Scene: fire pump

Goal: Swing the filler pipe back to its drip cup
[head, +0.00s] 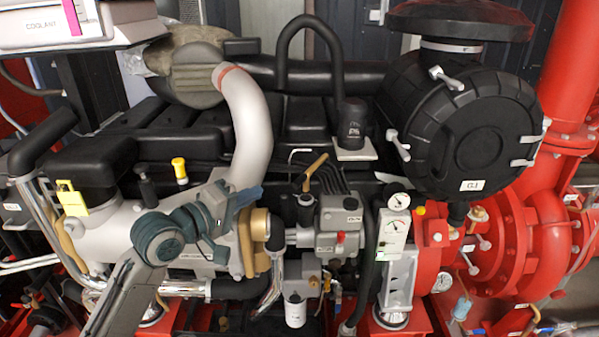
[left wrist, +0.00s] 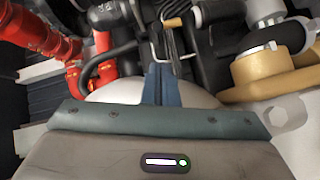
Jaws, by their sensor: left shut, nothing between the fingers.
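A thin bent metal pipe (head: 300,151), which looks like the filler pipe, sits over the middle of the engine; it also shows just past my fingertips in the left wrist view (left wrist: 157,50). Beside it is a wooden handle (head: 316,166), also seen in the left wrist view (left wrist: 172,22). A small dark round fitting (head: 306,201) stands below the handle; I cannot tell whether it is the drip cup. My left gripper (head: 252,194) is shut and empty, left of the pipe. In the left wrist view its blue fingers (left wrist: 159,82) are together. My right gripper is not in view.
A thick grey hose (head: 248,125) curves down just behind my left gripper. A tan-gold collar (head: 259,226) is close to its right. A grey valve block (head: 340,221) and gauge panel (head: 395,225) stand further right. A black air filter (head: 465,125) fills the upper right.

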